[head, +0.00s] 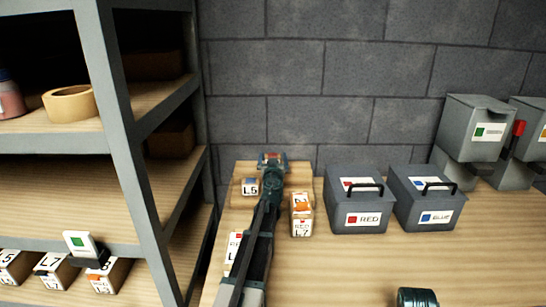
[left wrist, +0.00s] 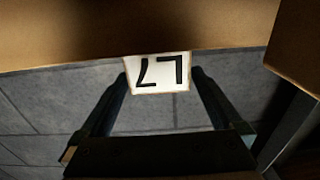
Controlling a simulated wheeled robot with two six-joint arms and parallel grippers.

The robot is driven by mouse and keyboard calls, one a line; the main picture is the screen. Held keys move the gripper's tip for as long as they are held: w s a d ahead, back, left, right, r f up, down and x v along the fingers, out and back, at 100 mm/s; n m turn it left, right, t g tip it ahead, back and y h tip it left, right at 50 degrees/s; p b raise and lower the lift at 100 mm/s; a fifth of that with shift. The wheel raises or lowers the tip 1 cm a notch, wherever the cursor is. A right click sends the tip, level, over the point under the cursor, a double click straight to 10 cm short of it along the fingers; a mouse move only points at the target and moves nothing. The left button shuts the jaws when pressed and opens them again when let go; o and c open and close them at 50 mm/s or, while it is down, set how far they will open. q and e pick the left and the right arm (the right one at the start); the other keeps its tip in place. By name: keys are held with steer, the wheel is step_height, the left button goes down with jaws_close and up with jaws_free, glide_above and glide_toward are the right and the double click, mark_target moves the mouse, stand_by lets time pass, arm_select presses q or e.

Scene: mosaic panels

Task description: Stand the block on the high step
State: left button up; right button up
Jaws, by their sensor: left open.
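My left gripper (head: 272,162) reaches over a wooden stepped stand (head: 238,168) against the back wall. In the left wrist view the gripper (left wrist: 160,76) is open. A white label reading L7, upside down, on a small block (left wrist: 158,88) shows between its fingers. The block sits by a wooden edge (left wrist: 80,30) above it in that view, and I cannot tell whether the fingers touch it. In the head view my gripper mostly hides that spot.
A block marked L5 (head: 250,186) is left of my arm, and a box labelled RED L7 (head: 301,228) is right of it. Grey RED (head: 358,215) and BLUE (head: 425,212) bins stand further right. A metal shelf (head: 140,170) is at left. The table front is mostly clear.

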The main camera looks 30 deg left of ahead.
arm_select(q)
steer(key=shift+s+d+f+p, duration=0.1)
steer(key=shift+s+d+p, duration=0.3)
steer(key=shift+s+p, duration=0.1)
steer(key=shift+s+d, duration=0.1)
steer(key=shift+s, duration=0.15)
steer(key=v, duration=1)
steer(key=shift+s+r, duration=0.15)
steer(key=shift+r, duration=0.05)
